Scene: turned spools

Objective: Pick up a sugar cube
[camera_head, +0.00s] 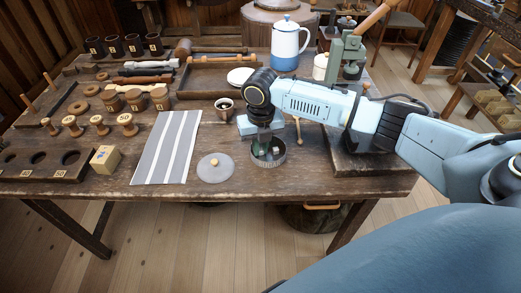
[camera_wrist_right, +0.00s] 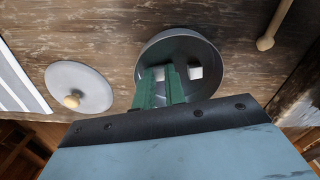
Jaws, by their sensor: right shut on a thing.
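A dark round bowl (camera_head: 280,160) stands near the table's front edge. It also shows in the right wrist view (camera_wrist_right: 208,50), with small white sugar cubes inside. My right gripper (camera_head: 267,148) reaches down into the bowl. In the right wrist view its green fingers (camera_wrist_right: 161,80) are closed on one white sugar cube (camera_wrist_right: 159,73), which shows between their tips. Another sugar cube (camera_wrist_right: 195,73) lies in the bowl just right of the fingers. The fingers hide part of the bowl's floor. My left gripper is in neither view.
A grey round lid with a knob (camera_head: 215,171) lies left of the bowl, beside a striped cloth (camera_head: 168,148). A dark cup (camera_head: 224,108) stands behind. A white and blue pot (camera_head: 285,48) is at the back. A wooden spoon-like tool (camera_wrist_right: 275,25) lies right of the bowl.

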